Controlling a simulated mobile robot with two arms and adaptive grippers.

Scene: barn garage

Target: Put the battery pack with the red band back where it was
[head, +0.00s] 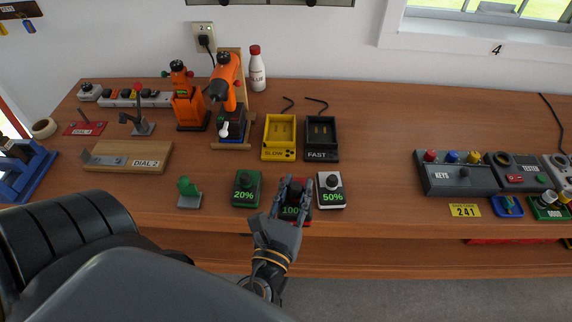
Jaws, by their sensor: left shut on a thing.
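The battery pack with the red band (306,215) is at the front of the bench, its display reading 100. My left gripper (293,188) is shut on it from the front, and the fingers hide much of its top. I cannot tell whether the pack touches the bench. A green pack reading 20% (246,193) stands to its left and a white pack reading 50% (331,195) to its right. Behind are two empty-looking charger cradles: a yellow one marked SLOW (279,140) and a black one marked FAST (321,140). My right gripper is out of view.
An orange drill (227,85) stands on a wooden stand behind, near an orange tool (187,105) and a glue bottle (257,70). A KEYS panel (456,178) is at right. The bench right of FAST is clear.

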